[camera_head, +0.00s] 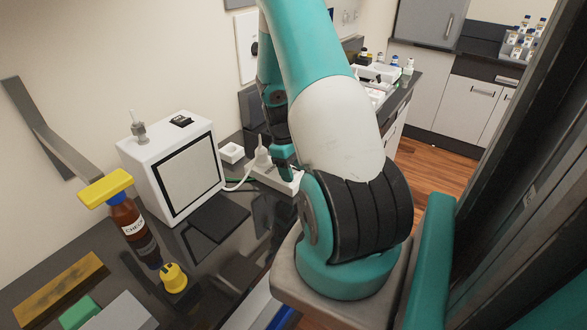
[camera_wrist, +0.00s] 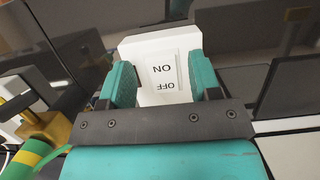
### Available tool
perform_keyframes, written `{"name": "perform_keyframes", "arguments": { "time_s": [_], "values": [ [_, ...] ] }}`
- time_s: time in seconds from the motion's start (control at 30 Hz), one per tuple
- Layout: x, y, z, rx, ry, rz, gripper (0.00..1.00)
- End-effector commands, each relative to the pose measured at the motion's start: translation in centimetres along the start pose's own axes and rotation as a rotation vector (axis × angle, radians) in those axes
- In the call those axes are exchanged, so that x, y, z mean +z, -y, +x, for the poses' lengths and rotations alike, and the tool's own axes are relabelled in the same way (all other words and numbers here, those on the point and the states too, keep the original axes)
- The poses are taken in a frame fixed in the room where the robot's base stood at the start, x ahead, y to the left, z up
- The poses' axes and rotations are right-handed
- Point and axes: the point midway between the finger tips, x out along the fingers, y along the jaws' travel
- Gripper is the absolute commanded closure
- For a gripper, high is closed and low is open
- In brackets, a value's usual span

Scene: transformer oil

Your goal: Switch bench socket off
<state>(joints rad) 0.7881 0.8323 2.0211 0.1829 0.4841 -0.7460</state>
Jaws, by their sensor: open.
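The bench socket (camera_head: 268,175) is a white block on the dark bench, with a white plug (camera_head: 262,157) and cable at its left end. My gripper (camera_head: 283,163) is above its right part, and my arm hides some of it. In the wrist view the socket's white body (camera_wrist: 150,43) fills the space ahead of my gripper (camera_wrist: 160,70). Its rocker switch (camera_wrist: 163,75) carries ON and OFF, upside down in this view. My two teal fingers are apart, one on each side of the switch, with nothing between them. Contact cannot be told.
A white box-shaped instrument (camera_head: 178,165) stands left of the socket, with a small white box (camera_head: 231,152) between. A brown bottle (camera_head: 133,225) and a yellow-capped item (camera_head: 174,279) stand nearer. In the wrist view a green-yellow cable (camera_wrist: 35,155) and a brass block (camera_wrist: 57,129) are at left.

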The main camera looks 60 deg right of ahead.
Motion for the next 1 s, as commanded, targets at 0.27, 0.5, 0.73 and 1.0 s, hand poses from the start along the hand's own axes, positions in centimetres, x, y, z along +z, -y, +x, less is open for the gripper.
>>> {"name": "perform_keyframes", "arguments": {
  "time_s": [0.27,0.5,0.73,1.0],
  "values": [
    [-0.1,-0.1,-1.8,0.003,-0.004,-0.001,0.43],
    [-0.2,-0.1,-7.6,0.005,-0.006,0.000,0.43],
    [-0.1,-0.1,-13.2,0.004,-0.005,0.000,0.43],
    [-0.1,0.0,-16.9,0.001,-0.001,-0.001,0.43]
  ]
}}
